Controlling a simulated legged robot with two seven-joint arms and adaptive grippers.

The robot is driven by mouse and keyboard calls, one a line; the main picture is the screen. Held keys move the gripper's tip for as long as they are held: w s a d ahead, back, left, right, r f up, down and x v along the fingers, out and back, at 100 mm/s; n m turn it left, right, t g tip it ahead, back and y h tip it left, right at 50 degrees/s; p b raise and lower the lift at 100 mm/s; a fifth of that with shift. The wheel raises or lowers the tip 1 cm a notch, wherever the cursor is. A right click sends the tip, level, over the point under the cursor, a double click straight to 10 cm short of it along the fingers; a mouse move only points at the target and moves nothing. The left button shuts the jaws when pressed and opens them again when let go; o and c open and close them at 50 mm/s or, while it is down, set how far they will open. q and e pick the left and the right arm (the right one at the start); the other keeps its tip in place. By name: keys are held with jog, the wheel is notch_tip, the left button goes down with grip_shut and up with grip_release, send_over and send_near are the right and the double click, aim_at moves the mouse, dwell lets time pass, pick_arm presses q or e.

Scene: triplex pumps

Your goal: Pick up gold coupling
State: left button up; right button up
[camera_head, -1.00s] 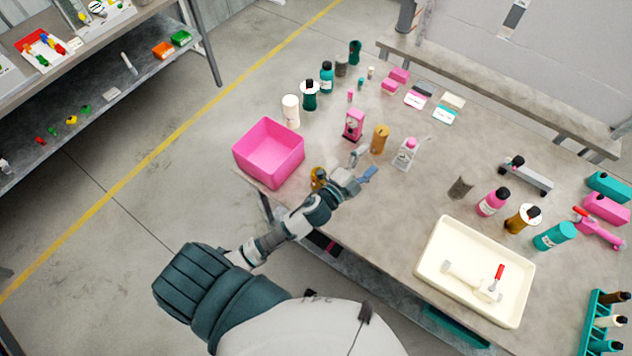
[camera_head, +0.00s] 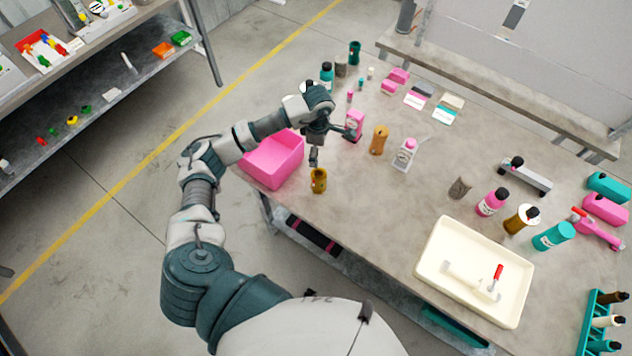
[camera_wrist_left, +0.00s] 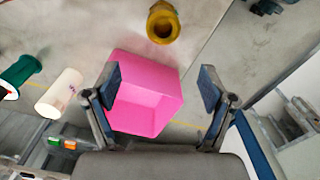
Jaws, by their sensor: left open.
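The gold coupling (camera_head: 318,181) stands on the table near its front left edge, just right of the pink bin. It also shows at the top of the left wrist view (camera_wrist_left: 163,22), with its dark opening visible. My left gripper (camera_head: 318,152) is above the table, just behind the coupling and over the bin's right side, with its fingers pointing down. In the left wrist view its two fingers (camera_wrist_left: 160,87) are spread wide with nothing between them; the coupling is beyond them. My right gripper is not in view.
The pink bin (camera_head: 268,163) is close on the left. A pink bottle (camera_head: 354,124), a gold-brown cylinder (camera_head: 379,140) and a white bottle (camera_head: 404,155) stand to the right. A cream tray (camera_head: 430,272) lies at the front right. The table between coupling and tray is clear.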

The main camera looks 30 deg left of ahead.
pick_arm(q)
jog(key=p, duration=0.1)
send_over(318, 176)
jog(key=d, duration=0.2)
jog(key=f, duration=0.8)
jog(key=shift+s+a, duration=0.1)
jog(key=shift+a, duration=0.15)
jog(key=shift+f, duration=0.4)
jog(key=shift+a+f+p, duration=0.25)
jog(key=shift+f+p, duration=0.05)
jog(key=shift+p, duration=0.1)
jog(key=f, duration=0.2)
jog(key=a+f+p, duration=0.1)
jog(key=f, duration=0.1)
jog(key=shift+s, duration=0.1)
jog(key=shift+d+f, duration=0.15)
jog(key=shift+f, duration=0.3)
jog(key=shift+d, duration=0.3)
jog(key=shift+c, duration=0.2)
jog(key=shift+r, duration=0.1)
jog(key=c, duration=0.4)
jog(key=shift+d, duration=0.1)
jog(key=c, duration=0.8)
grip_shut()
jog(key=shift+a, duration=0.25)
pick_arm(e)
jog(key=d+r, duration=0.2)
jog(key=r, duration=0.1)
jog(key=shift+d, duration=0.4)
